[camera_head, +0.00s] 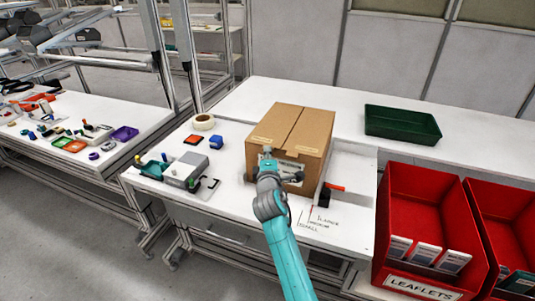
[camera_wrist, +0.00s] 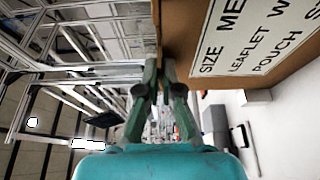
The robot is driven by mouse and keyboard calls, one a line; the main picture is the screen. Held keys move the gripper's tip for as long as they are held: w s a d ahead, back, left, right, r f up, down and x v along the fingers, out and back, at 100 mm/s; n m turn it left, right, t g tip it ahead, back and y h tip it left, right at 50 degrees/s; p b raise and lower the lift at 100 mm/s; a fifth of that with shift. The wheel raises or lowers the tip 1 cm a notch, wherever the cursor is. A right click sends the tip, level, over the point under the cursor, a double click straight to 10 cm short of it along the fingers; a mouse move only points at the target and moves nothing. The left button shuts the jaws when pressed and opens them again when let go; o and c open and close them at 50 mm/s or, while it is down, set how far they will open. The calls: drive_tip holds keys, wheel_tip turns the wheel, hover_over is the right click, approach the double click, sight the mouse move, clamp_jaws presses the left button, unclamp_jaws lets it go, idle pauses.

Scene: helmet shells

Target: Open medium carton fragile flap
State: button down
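A brown cardboard carton (camera_head: 275,122) stands upright on the white table. Its top looks closed, with a seam between two top panels, and small pale labels (camera_head: 306,150) lie near the front edge. A white printed label (camera_wrist: 245,30) on its side reads partly "SIZE ME", "LEAFLET W", "POUCH S". My gripper (camera_head: 268,156) is at the carton's front top edge. In the wrist view its fingertips (camera_wrist: 160,66) are close together at the carton's edge. I cannot tell whether they hold the flap edge between them. The arm hides part of the carton's front.
A green tray (camera_head: 402,125) lies to the carton's right, and red bins (camera_head: 420,195) stand at the front right. Left of the carton are a tape roll (camera_head: 203,122), a blue item (camera_head: 216,142) and a grey device (camera_head: 185,170). Table behind the carton is clear.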

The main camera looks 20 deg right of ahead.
drive_tip(key=shift+r, duration=0.1)
drive_tip(key=w+a+r+n+g+h, duration=0.5)
drive_tip(key=w+a+r+n+g, duration=0.2)
drive_tip(key=n, duration=0.8)
drive_tip(key=shift+a+r, duration=1.05)
drive_tip(key=shift+a, duration=0.4)
drive_tip(key=shift+w, duration=0.1)
drive_tip(key=c, duration=1.4)
unclamp_jaws()
drive_tip(key=shift+o, duration=0.2)
